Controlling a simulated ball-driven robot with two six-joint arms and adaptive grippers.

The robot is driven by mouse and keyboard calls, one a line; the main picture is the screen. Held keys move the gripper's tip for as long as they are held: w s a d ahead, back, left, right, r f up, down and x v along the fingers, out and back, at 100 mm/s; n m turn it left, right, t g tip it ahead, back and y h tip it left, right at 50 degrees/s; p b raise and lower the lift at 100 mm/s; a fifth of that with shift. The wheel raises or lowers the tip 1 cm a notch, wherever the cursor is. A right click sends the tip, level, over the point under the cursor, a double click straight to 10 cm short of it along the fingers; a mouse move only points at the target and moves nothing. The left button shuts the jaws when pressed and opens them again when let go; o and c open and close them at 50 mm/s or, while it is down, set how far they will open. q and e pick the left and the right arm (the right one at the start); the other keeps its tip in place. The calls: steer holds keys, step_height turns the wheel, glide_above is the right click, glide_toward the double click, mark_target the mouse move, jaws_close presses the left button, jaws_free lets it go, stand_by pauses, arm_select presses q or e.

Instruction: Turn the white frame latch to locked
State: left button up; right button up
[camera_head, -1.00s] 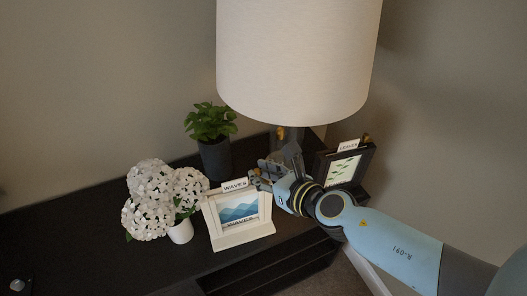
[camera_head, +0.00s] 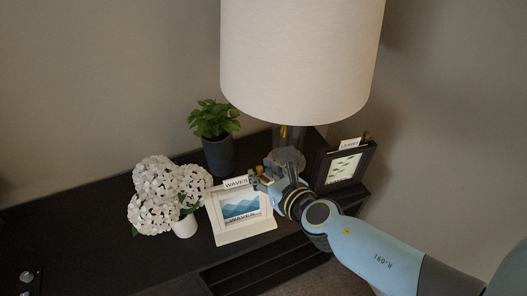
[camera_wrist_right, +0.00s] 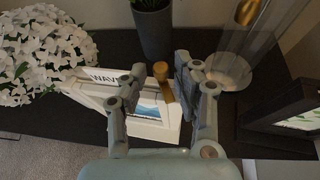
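The white frame (camera_head: 243,232) stands tilted back on the dark cabinet, with a blue wave picture and a "WAVES" label (camera_head: 236,183) on top. In the right wrist view the white frame (camera_wrist_right: 150,127) shows below the fingers. A brass latch (camera_wrist_right: 161,73) with a round knob sits at its upper right corner. My right gripper (camera_head: 262,176) is at that corner. In the wrist view its two fingers (camera_wrist_right: 158,86) are apart, one on each side of the latch, and I see no clear contact. My left gripper is in neither view.
White flowers in a vase (camera_head: 184,226) stand left of the frame. A potted plant (camera_head: 218,152) and a large lamp (camera_head: 300,60) stand behind. A black frame (camera_head: 322,172) with a leaf picture is close on the right. The cabinet top (camera_head: 85,230) is clear at left.

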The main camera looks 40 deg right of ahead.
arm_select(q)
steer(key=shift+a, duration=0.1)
arm_select(e)
steer(key=shift+o, duration=0.3)
steer(key=shift+r, duration=0.15)
steer(key=v, duration=0.8)
